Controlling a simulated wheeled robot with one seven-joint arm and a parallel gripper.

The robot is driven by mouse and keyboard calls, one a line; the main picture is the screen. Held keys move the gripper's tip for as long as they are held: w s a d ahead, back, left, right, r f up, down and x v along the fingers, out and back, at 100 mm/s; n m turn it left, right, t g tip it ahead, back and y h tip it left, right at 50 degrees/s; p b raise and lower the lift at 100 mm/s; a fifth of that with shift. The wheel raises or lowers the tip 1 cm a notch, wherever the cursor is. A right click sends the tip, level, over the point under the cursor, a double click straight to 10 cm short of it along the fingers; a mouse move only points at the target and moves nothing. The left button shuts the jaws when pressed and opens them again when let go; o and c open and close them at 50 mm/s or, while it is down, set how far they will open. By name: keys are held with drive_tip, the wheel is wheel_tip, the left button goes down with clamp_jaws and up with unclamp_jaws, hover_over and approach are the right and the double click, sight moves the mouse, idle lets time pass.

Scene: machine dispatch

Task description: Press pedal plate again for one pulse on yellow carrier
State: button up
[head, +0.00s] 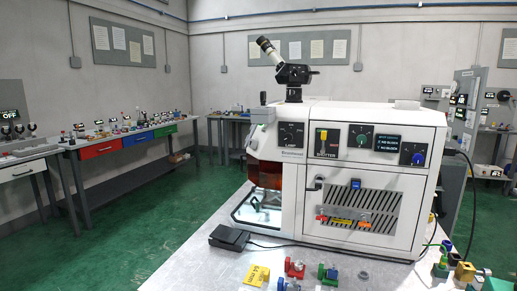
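The black pedal plate (229,237) lies on the light table top (190,262), left of the white machine (365,165), with a dark cable running from it. I cannot tell which yellow thing is the carrier. A lit opening (262,207) shows at the machine's left end. My gripper is not in view.
A flat yellow card (257,274), a red fixture (294,268) and a green-blue fixture (327,273) lie at the table's front. The machine has knobs and a dark display (389,142). A bench with coloured drawers (102,148) stands left. Green floor lies open between.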

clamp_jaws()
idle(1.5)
